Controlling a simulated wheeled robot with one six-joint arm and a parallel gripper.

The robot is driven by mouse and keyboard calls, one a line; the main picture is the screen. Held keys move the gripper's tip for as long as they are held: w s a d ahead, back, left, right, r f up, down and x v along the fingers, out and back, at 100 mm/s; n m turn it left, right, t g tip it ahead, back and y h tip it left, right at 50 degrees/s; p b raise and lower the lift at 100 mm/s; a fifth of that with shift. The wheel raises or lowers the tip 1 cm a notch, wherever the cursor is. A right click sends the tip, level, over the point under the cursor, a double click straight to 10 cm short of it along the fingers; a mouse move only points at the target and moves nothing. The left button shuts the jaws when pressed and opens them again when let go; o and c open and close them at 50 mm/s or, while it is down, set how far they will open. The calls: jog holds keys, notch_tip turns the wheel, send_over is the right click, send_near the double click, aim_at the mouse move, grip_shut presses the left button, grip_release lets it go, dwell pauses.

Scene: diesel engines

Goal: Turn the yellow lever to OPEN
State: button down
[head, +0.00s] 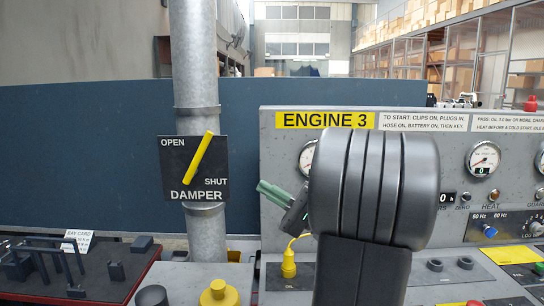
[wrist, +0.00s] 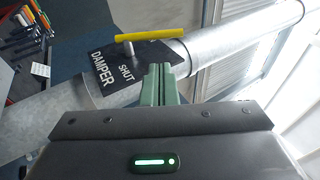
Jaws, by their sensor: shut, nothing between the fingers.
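The yellow lever (head: 199,158) is a bar on a black plate (head: 180,193) marked OPEN at upper left, SHUT at lower right and DAMPER below. The lever slants, its upper end to the right and its lower end to the left, lying between the two words. In the wrist view the lever (wrist: 150,34) crosses the top, beyond my fingertips. My gripper (head: 262,187) has green fingers, shut and empty, right of the plate and apart from the lever in the head view. In the wrist view my gripper (wrist: 160,69) covers part of the plate's edge.
The plate is fixed on a vertical grey pipe (head: 196,60). The ENGINE 3 panel (head: 285,150) with gauges stands at right, partly hidden by my arm. A dark red tray (head: 115,290) with black parts is at lower left. A yellow knob (head: 220,293) sits below the pipe.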

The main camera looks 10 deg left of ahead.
jog(key=p, duration=0.4)
send_near(200, 156)
jog(key=r+x, duration=0.1)
jog(key=x, duration=0.5)
jog(key=shift+w, duration=0.4)
jog(key=shift+r, duration=0.25)
